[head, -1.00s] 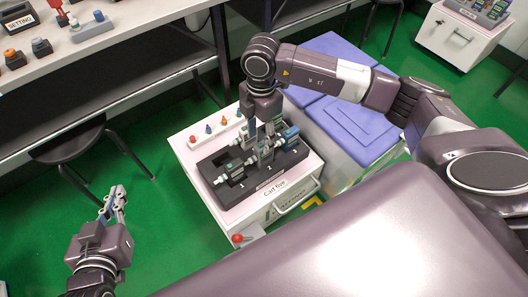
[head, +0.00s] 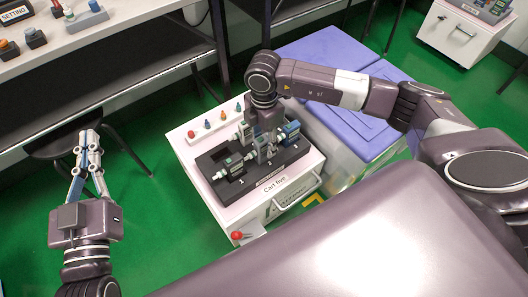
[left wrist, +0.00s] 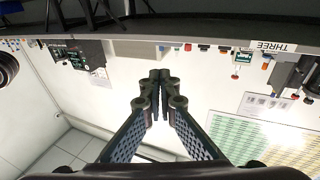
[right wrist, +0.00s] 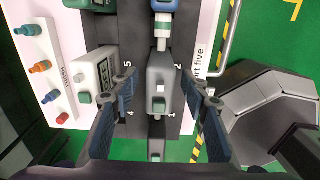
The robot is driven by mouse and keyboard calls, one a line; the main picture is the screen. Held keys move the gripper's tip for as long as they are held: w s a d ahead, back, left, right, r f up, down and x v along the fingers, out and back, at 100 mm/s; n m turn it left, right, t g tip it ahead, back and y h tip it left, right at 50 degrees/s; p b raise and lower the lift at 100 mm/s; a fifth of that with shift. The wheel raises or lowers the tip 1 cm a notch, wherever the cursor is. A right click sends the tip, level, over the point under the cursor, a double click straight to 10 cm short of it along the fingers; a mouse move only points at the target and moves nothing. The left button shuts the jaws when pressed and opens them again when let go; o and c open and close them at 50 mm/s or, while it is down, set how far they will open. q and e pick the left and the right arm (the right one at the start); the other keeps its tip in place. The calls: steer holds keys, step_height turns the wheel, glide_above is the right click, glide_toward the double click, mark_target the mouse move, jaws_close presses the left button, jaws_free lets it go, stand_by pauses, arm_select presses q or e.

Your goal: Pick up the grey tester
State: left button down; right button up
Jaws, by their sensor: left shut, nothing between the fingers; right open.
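The grey tester (right wrist: 160,85) lies in the black tray on the cart; its grey body and green and white buttons show in the right wrist view. In the head view it is partly hidden under my right gripper (head: 262,143). In the right wrist view my right gripper (right wrist: 163,95) is open, with one finger to each side of the grey tester; I cannot tell whether they touch it. My left gripper (head: 88,142) is shut and empty, over the floor left of the cart; its closed fingers (left wrist: 160,85) also show in the left wrist view.
Coloured pegs (head: 207,124) line the cart's back edge. Purple-lidded bins (head: 345,115) stand right of the cart (head: 270,210); a stool (head: 65,142) stands left.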

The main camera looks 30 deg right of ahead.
steer(key=shift+f, duration=0.4)
arm_select(q)
steer(key=shift+s+d+r+t, duration=0.1)
steer(key=shift+r+t, duration=0.3)
steer(key=shift+r, duration=0.4)
arm_select(e)
jaws_close()
steer(key=shift+r, duration=0.1)
